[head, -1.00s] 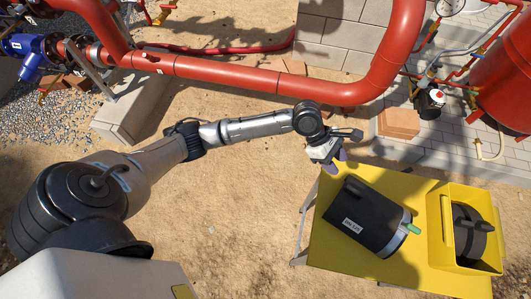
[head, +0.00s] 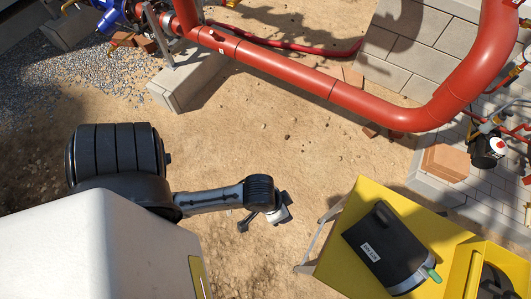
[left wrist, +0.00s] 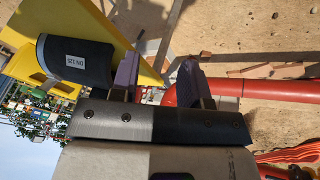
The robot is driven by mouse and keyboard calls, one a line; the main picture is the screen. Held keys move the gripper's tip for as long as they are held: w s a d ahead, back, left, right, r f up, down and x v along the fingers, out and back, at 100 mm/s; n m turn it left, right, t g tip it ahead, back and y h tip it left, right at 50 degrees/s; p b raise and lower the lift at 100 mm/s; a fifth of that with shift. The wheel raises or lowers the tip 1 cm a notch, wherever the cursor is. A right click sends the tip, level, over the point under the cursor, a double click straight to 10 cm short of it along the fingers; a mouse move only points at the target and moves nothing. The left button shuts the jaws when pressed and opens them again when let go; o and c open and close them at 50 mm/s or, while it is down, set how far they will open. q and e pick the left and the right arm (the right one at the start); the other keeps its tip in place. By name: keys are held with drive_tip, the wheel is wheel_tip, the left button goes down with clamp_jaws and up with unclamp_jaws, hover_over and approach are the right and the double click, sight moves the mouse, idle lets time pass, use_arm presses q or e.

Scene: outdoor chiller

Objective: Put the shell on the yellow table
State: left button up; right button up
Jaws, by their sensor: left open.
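The dark shell (head: 383,245), a black curved piece with a white label and a green tab at its lower right end, lies on the yellow table (head: 345,222). It also shows in the left wrist view (left wrist: 88,62) at upper left, on the yellow surface. My left gripper (head: 281,211) hangs over the sand to the left of the table, clear of the shell. In the left wrist view its two purple fingers (left wrist: 158,78) stand apart with nothing between them. My right gripper is not in view.
A yellow bin (head: 458,275) with a dark round part (head: 493,283) stands at the table's right end. A thick red pipe (head: 320,85) crosses behind, above concrete blocks (head: 187,85). Bare sand is free between my left arm and the pipe.

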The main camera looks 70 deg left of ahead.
use_arm(q)
drive_tip(key=s+a+m, duration=0.1)
drive_tip(key=s+a+m+y, duration=0.1)
drive_tip(key=s, duration=0.1)
drive_tip(key=s+a+y, duration=0.1)
drive_tip(key=s, duration=0.1)
drive_tip(key=shift+a+r+m, duration=0.2)
drive_tip(key=shift+r+m, duration=0.05)
drive_tip(key=shift+m, duration=0.15)
drive_tip(key=shift+r, duration=0.15)
wheel_tip(320, 180, up, 25)
drive_tip(key=p, duration=2.5)
drive_tip(key=shift+w, duration=0.1)
